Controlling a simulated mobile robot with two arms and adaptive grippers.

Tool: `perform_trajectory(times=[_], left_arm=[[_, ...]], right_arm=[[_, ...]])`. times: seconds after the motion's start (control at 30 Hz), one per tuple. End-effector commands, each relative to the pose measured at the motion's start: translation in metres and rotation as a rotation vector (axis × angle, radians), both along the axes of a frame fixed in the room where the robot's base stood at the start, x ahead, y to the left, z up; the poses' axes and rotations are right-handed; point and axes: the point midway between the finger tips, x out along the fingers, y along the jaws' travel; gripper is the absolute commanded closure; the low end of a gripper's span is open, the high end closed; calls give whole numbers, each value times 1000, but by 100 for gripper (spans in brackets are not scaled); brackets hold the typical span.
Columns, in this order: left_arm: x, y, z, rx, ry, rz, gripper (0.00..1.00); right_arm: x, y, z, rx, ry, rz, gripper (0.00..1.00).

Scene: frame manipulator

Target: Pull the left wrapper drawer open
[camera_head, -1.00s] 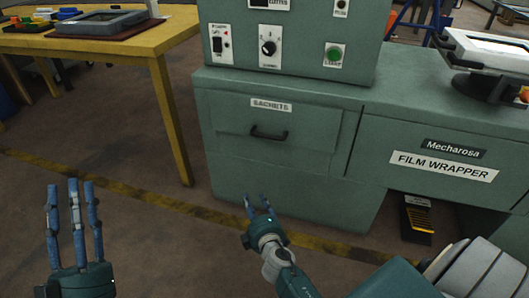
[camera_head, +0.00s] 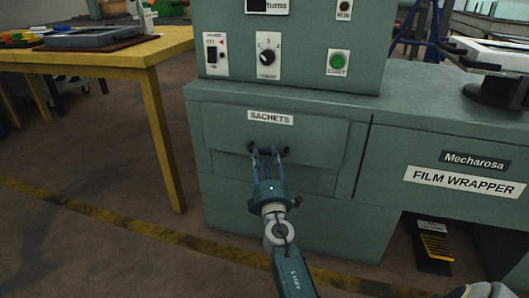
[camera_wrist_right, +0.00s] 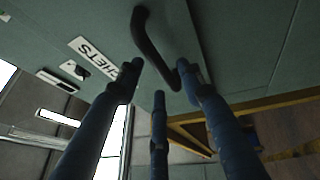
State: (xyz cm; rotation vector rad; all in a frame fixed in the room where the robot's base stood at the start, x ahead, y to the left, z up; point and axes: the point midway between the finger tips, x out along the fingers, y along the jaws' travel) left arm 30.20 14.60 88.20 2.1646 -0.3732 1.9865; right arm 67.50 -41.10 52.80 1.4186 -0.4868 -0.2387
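The left wrapper drawer (camera_head: 220,135) is a green front under the white SACHETS label (camera_head: 270,118) and looks flush with the cabinet. Its dark bar handle (camera_head: 286,151) is partly hidden behind my fingers. My right gripper (camera_head: 266,152) is at the handle, with its blue fingers pointing at it. In the right wrist view, the curved handle (camera_wrist_right: 150,42) lies just past the spread fingertips (camera_wrist_right: 158,80), its lower end between them. The fingers are not closed on it; I cannot tell whether they touch it. My left gripper is out of view.
The green film wrapper cabinet (camera_head: 420,130) has a control box (camera_head: 300,68) on top and an open bay at the lower right with a black and yellow pedal (camera_head: 433,245). A yellow table (camera_head: 120,60) stands at the left. Floor before the drawer is clear.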

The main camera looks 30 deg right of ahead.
Motion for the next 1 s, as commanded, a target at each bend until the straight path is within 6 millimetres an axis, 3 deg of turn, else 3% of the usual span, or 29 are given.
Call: perform_trajectory(times=[0.2, 0.57, 0.77, 1.0], left_arm=[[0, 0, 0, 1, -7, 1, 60], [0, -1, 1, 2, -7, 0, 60], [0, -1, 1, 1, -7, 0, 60], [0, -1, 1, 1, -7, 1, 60]], right_arm=[[24, -12, 4, 0, 0, -1, 62], [29, -15, 5, 1, 0, 0, 62], [29, -15, 5, 1, 0, 0, 98], [29, -15, 5, 1, 2, 0, 100]])
